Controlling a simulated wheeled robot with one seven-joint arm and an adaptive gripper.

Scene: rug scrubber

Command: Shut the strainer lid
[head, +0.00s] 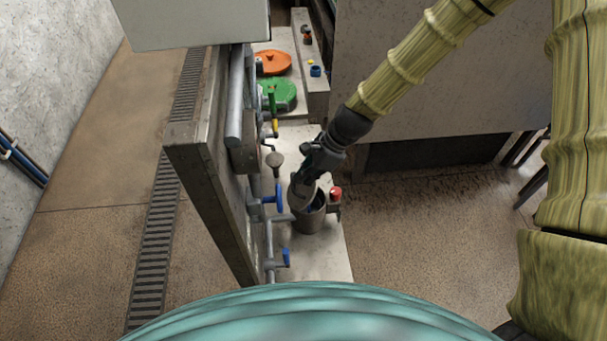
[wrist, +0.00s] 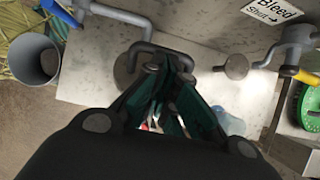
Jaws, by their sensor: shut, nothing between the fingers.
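The strainer (head: 309,221) is a grey cylindrical pot on the pale ledge, and its top looks open. In the wrist view, an open grey pot (wrist: 36,62) that appears to be the strainer stands at the upper left. A grey-brown disc (wrist: 124,72) with a bent dark bar near it may be the lid; my fingers partly hide it, and I cannot tell how it is hinged. My gripper (head: 302,190) is shut and empty, pointing down over the pot in the head view. In the wrist view, my gripper (wrist: 168,66) overlaps the disc and bar; contact is unclear.
A wall panel (head: 205,150) with pipes and blue-handled valves (head: 285,257) stands close left of the pot. A red knob (head: 336,193) is just right of it. Green (head: 281,94) and orange (head: 273,62) round covers lie farther back.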

